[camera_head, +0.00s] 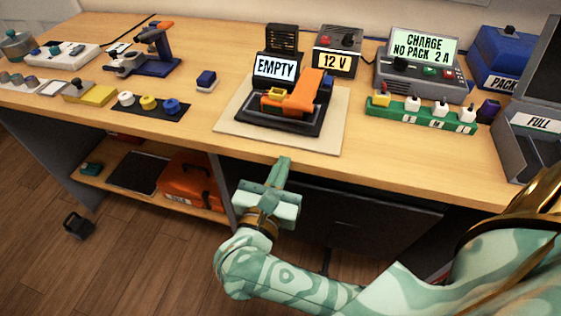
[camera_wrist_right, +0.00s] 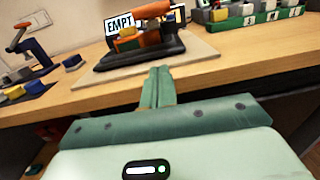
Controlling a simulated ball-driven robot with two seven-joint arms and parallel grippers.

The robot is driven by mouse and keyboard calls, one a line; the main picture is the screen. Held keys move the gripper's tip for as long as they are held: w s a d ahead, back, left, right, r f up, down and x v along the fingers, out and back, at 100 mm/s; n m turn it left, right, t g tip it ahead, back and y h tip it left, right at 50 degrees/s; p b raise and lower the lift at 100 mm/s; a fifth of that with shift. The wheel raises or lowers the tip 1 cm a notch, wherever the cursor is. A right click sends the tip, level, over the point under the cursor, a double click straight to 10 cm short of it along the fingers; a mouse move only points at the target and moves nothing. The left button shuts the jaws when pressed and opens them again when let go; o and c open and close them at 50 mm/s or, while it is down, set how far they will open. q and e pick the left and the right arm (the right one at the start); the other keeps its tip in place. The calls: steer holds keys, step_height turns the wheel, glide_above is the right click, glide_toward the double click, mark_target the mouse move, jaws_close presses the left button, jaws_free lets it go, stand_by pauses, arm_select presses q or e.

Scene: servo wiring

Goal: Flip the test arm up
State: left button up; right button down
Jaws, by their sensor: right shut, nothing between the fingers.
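The test arm appears to be the orange arm (camera_head: 306,91) on a black fixture (camera_head: 255,117), in the middle of the bench. It lies low, slanting across the fixture; it also shows in the right wrist view (camera_wrist_right: 154,37). A sign reading EMPTY (camera_head: 275,68) stands behind it. My right gripper (camera_head: 281,167) is shut and empty, in front of the bench's front edge and below the fixture, apart from the arm. Its closed fingers also show in the right wrist view (camera_wrist_right: 158,86), pointing toward the fixture. My left gripper is not in view.
The fixture sits on a pale mat (camera_head: 228,128). A 12 V box (camera_head: 337,52) and a charger (camera_head: 421,68) stand behind. A green rack (camera_head: 421,116) is at the right, beside a grey FULL bin (camera_head: 527,148). The bench front between mat and bin is clear.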

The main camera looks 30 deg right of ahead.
steer(key=b+x, duration=0.1)
steer(key=x, duration=0.6)
steer(key=shift+w+d, duration=0.15)
steer(key=shift+d, duration=0.05)
steer(key=r, duration=0.2)
steer(key=shift+w+d+r, duration=0.15)
steer(key=shift+d+r, duration=0.05)
steer(key=shift+r, duration=0.15)
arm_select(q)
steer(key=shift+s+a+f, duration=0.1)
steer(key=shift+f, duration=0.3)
arm_select(e)
steer(key=shift+d+r, duration=0.1)
steer(key=shift+r, duration=0.55)
